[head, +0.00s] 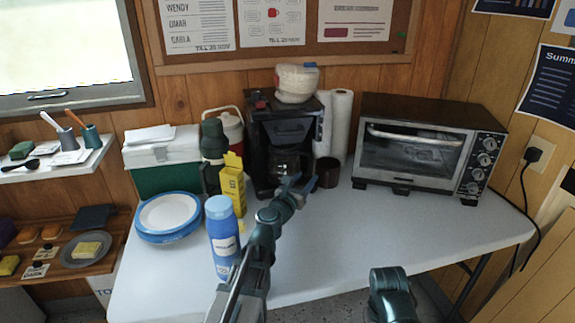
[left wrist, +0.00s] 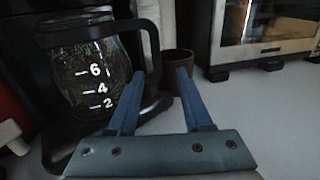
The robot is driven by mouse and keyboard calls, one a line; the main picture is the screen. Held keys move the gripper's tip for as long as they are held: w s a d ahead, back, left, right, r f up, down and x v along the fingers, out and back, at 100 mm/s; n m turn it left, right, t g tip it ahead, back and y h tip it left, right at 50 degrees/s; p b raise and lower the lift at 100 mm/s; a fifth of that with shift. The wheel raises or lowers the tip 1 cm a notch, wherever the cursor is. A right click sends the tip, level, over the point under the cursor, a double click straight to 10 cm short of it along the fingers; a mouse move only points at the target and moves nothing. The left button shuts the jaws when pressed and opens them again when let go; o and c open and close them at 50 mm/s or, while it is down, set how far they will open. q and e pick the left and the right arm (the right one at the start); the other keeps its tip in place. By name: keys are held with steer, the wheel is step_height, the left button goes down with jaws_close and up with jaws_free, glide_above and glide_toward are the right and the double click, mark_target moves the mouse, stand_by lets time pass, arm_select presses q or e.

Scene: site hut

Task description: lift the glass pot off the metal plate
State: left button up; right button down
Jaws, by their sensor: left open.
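The glass pot (head: 284,165) sits in the black coffee maker (head: 262,132) at the back of the table. In the left wrist view, the glass pot (left wrist: 92,75) shows white level marks and a black handle (left wrist: 153,50) on its right side. The metal plate under the pot is not clearly visible; the pot and dark base hide it. My left gripper (head: 298,182) is open at the handle. In the wrist view, the handle appears between the blue fingers (left wrist: 158,92), but I cannot tell how deep it sits. My right gripper is not in view.
A dark brown mug (head: 328,173) stands just right of the pot. A toaster oven (head: 425,145) is farther right. A yellow box (head: 232,187), blue bottle (head: 222,232) and stacked plates (head: 168,214) stand left. The front-right tabletop is clear.

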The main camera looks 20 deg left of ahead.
mark_target(309, 171)
arm_select(q)
steer(key=w, duration=0.5)
steer(key=shift+w+r, duration=0.1)
steer(key=shift+r, duration=0.2)
steer(key=shift+d, duration=0.1)
steer(key=shift+c, duration=0.3)
jaws_close()
steer(key=shift+p, duration=0.3)
stand_by(0.3)
